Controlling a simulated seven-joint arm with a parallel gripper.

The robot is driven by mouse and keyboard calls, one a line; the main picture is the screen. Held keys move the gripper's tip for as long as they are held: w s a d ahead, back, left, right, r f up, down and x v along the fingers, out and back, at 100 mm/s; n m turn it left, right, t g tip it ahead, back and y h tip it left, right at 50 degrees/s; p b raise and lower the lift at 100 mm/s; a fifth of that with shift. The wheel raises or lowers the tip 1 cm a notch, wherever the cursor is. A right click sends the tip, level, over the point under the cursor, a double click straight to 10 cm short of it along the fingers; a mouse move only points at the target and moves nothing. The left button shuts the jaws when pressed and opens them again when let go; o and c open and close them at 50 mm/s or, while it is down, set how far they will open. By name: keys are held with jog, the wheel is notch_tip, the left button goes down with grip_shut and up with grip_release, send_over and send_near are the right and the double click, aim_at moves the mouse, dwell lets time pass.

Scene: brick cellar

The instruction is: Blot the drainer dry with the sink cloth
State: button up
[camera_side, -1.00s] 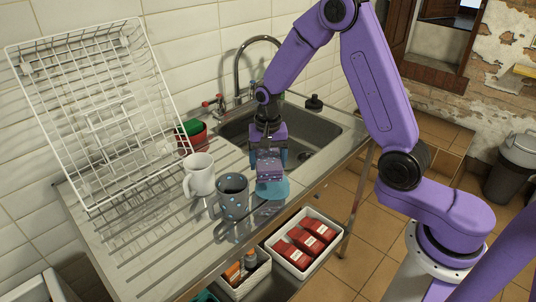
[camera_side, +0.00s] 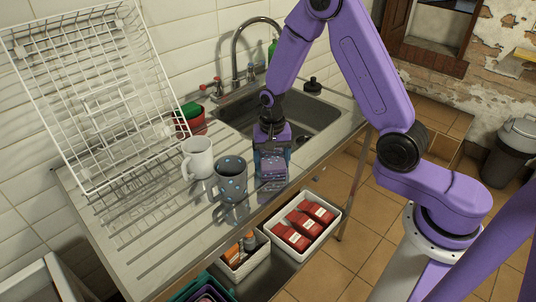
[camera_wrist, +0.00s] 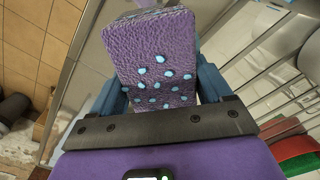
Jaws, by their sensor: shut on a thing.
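The sink cloth (camera_side: 272,168) is a purple block with light-blue dots. It also fills the upper middle of the wrist view (camera_wrist: 155,65). My gripper (camera_side: 272,155) is shut on it, with a blue finger on each side in the wrist view (camera_wrist: 158,88). In the side view the cloth is low over the front of the metal drainer (camera_side: 130,240), right of the dotted mug; I cannot tell whether it touches. No blue patch shows on the drainer; the spot under the cloth is hidden.
A grey mug with blue dots (camera_side: 231,180) and a white mug (camera_side: 197,158) stand close left of my gripper. A white wire rack (camera_side: 95,100) leans on the wall. The sink (camera_side: 300,120) lies behind. A white bin of red packets (camera_side: 325,240) sits below the front edge.

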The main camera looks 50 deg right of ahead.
aim_at(283, 162)
jog(key=shift+s, duration=2)
jog(key=shift+w, duration=3.15)
jog(key=shift+s+r, duration=0.1)
jog(key=shift+r, duration=4.05)
